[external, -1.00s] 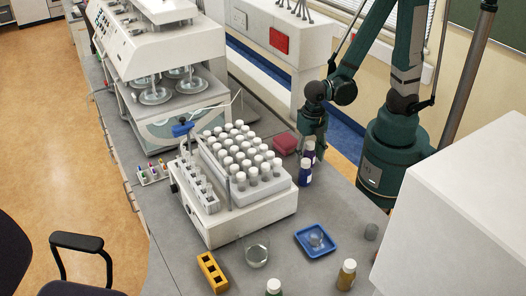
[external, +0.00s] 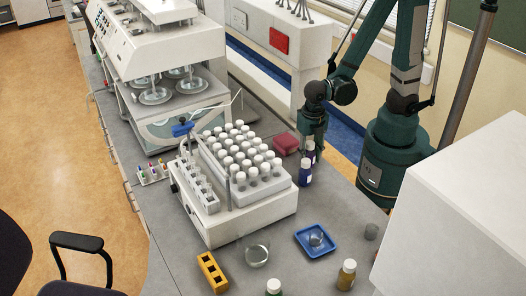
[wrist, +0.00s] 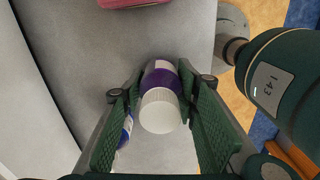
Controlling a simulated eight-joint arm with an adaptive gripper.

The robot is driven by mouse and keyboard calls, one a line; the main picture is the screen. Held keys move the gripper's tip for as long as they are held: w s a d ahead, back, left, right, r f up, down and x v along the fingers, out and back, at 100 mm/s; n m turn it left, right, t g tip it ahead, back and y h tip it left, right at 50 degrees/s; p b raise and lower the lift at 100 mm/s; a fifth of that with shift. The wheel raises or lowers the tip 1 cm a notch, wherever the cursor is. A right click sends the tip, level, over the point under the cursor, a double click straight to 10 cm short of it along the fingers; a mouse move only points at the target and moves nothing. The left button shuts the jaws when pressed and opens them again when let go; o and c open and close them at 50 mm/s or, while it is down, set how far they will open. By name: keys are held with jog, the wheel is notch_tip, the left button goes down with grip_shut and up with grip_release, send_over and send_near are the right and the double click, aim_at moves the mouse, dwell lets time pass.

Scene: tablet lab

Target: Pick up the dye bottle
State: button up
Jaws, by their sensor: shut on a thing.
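A dye bottle with a purple label (wrist: 160,76) and a white cap stands between the jaws of my gripper (wrist: 160,105) in the wrist view. My gripper is shut on it, with a green textured finger on each side. In the external view the purple bottle (external: 311,157) shows partly below my gripper (external: 312,143), near the bench's wall side. A blue dye bottle (external: 305,173) with a white cap stands just in front of it. In the wrist view that blue bottle (wrist: 126,130) is partly hidden behind the left finger.
A white rack unit (external: 245,213) full of white-capped bottles stands to the left. A dark red object (external: 286,143) lies behind it. A blue tray (external: 303,247), a glass beaker (external: 257,256), an amber bottle (external: 346,275) and a yellow rack (external: 212,272) are nearer the front.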

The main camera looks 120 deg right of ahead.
aim_at(310, 143)
jog(key=shift+r, duration=0.2)
jog(key=shift+r+p, duration=0.9)
jog(key=shift+r, duration=3.9)
